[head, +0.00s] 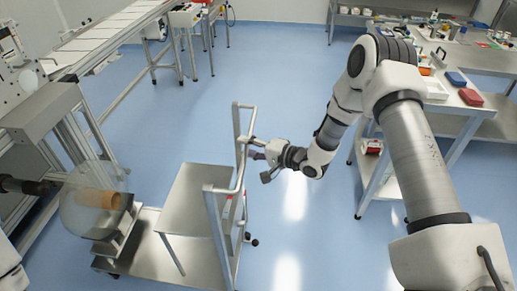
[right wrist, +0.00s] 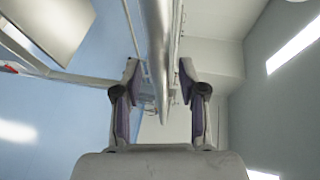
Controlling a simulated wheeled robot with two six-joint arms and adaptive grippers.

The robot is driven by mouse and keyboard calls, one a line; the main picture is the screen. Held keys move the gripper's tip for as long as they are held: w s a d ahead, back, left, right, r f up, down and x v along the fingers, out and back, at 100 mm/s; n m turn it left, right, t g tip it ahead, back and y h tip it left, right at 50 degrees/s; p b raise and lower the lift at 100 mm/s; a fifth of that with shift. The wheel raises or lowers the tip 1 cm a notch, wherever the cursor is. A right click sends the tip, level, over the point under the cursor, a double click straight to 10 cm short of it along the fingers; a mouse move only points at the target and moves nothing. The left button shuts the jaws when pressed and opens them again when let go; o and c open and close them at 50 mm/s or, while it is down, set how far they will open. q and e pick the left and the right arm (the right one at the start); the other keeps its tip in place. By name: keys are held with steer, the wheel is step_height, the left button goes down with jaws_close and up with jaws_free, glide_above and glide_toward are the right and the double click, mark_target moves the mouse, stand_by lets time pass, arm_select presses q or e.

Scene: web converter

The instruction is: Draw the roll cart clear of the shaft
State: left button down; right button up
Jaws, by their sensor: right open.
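The roll cart (head: 195,190) stands left of centre, with a steel deck, a low cradle at its left end and an upright tubular handle (head: 241,150) on its right. A clear film roll with an orange-brown core (head: 98,199) is over the cradle. The dark shaft (head: 25,186) points at the roll from the machine at the left; I cannot tell whether its tip is inside the core. My right gripper (head: 256,155) is open at the handle. In the right wrist view its fingers (right wrist: 158,85) stand either side of a handle bar (right wrist: 158,40). My left gripper is not in view.
A conveyor table (head: 115,32) stands at the upper left. A steel bench (head: 465,60) with trays and bottles runs along the right, with a lower shelf cart (head: 380,180) beside it. The blue floor (head: 290,90) between is clear.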

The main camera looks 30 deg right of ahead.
steer(key=v, duration=1.1)
steer(key=shift+s, duration=0.15)
